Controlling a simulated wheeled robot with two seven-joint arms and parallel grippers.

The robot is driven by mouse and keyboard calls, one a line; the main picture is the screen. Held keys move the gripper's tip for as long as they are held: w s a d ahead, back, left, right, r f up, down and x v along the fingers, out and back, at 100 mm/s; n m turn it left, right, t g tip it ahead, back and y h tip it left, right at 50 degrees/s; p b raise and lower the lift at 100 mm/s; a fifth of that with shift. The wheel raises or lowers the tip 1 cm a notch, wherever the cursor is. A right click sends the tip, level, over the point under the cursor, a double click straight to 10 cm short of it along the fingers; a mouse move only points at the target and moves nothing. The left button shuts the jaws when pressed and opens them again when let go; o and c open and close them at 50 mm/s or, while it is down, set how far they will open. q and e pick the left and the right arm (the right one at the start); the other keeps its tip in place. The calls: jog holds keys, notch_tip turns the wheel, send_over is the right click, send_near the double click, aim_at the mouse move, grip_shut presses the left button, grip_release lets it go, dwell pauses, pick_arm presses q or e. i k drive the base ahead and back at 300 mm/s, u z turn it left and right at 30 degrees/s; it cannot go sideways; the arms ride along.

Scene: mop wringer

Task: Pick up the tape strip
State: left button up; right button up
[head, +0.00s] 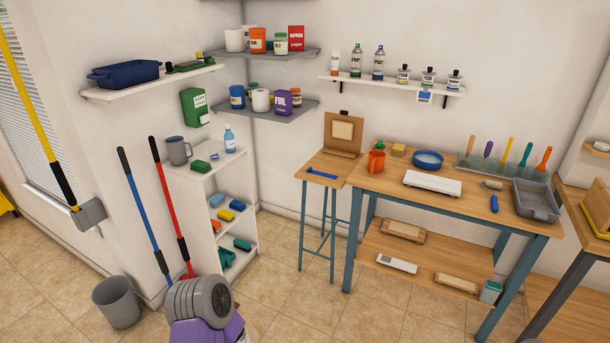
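A thin blue strip (322,173) lies flat on the wooden top of the tall stool (338,181), in front of an upright brown board. It may be the tape strip, but it is too small for me to be sure. Neither of my grippers shows in the head view, and nothing is seen touching the strip.
A workbench (388,184) with a white slab (432,183), a grey tray (536,200) and several tools stands right of the stool. A white shelf unit (201,186) stands left. The tiled floor (300,300) before the stool is clear.

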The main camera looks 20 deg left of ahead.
aim_at(310, 170)
jog(key=u, duration=0.9)
jog(key=i, duration=1.3)
jog(key=u, duration=0.25)
jog(key=i, duration=1.25)
jog(key=z, duration=0.75)
